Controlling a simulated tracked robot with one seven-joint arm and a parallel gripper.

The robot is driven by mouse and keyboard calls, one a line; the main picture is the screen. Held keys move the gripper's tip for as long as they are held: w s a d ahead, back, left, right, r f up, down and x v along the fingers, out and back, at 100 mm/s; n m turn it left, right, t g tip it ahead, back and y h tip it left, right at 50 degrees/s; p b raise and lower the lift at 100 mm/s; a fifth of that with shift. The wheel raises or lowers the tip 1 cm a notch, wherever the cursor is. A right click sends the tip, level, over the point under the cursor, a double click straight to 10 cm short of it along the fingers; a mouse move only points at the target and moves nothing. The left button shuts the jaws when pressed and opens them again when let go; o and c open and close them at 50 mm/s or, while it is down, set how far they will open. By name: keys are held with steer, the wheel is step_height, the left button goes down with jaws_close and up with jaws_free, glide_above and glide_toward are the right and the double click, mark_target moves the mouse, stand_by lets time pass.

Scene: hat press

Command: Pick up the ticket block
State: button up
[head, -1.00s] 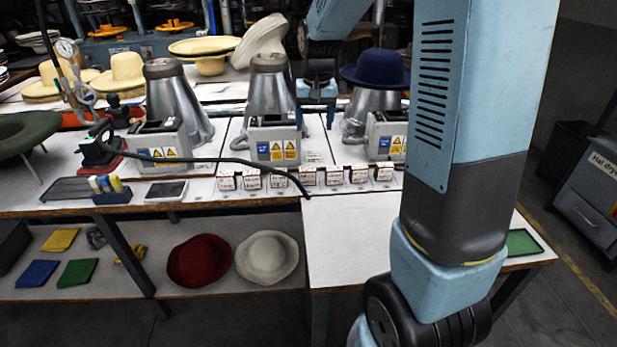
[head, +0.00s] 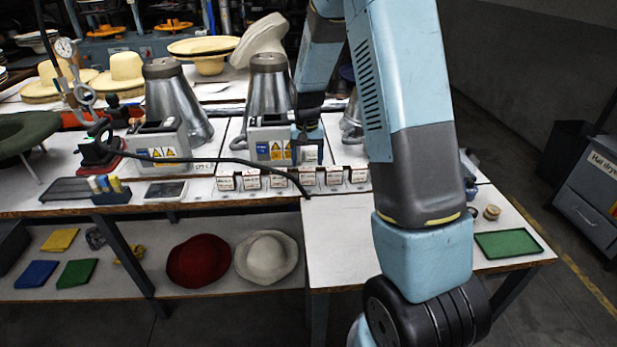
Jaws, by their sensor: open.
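Several small white ticket blocks with printed fronts stand in a row along the table's front edge; one ticket block (head: 307,176) is near the middle, with others at its left (head: 278,180) and right (head: 334,176). I cannot tell which one the task means. My gripper (head: 308,155) points down just behind and above the middle blocks, in front of the middle grey control box (head: 268,145). It is open, and I see nothing held in it. The fingertips are small and partly unclear. My arm hides the right end of the row.
Metal cones (head: 268,85) with grey boxes stand behind the row. A dark cable (head: 230,160) arcs across the table in front of the boxes. A green tray (head: 508,244) and a small round wooden piece (head: 491,212) lie at the right. The front white tabletop (head: 345,235) is clear.

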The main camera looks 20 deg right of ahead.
mark_target(307, 169)
steer(key=shift+f, duration=3.6)
steer(key=c, duration=0.7)
